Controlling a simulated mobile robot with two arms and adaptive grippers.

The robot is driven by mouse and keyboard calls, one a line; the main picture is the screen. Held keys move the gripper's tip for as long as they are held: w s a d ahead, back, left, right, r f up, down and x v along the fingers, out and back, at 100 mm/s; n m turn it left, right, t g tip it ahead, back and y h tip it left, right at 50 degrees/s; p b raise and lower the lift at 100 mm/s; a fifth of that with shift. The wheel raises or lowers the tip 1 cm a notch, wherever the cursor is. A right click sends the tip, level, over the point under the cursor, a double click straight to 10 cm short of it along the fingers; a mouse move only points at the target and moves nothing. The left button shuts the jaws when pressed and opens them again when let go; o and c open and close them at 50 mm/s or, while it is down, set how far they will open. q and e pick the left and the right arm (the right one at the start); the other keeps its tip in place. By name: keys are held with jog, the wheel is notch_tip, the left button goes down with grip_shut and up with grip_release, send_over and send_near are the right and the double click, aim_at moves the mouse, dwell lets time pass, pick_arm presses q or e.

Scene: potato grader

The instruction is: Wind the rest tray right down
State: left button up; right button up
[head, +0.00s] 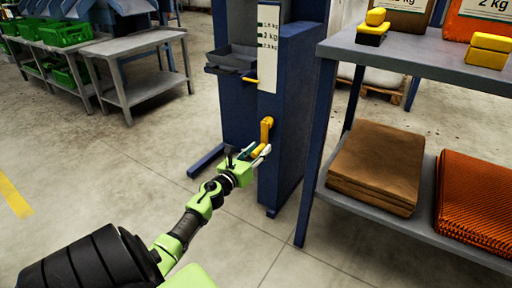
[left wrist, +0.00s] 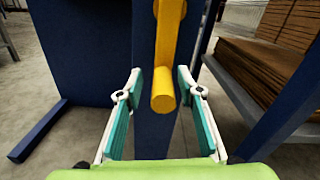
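The rest tray (head: 232,60) is a dark, shallow tray on the front of a blue column (head: 290,110). A yellow pointer (head: 250,81) beside it sits below the lowest mark on the white weight scale (head: 268,45). A yellow crank (head: 266,130) is on the column below the scale, its arm hanging down and its round grip (left wrist: 163,92) pointing towards me. My left gripper (head: 256,153) is at the crank grip. In the left wrist view its open fingers (left wrist: 160,78) stand on either side of the grip, apparently not clamped on it. My right gripper is out of view.
A blue-framed shelf (head: 335,48) close on the right holds yellow blocks (head: 487,50), brown folded sacks (head: 377,165) and orange net sacks (head: 475,205). A grey table (head: 140,95) and green crates (head: 65,34) stand at the back left. The floor at left is clear.

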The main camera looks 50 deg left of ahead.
pick_arm(q)
jog(key=v, duration=1.2)
dwell(0.3)
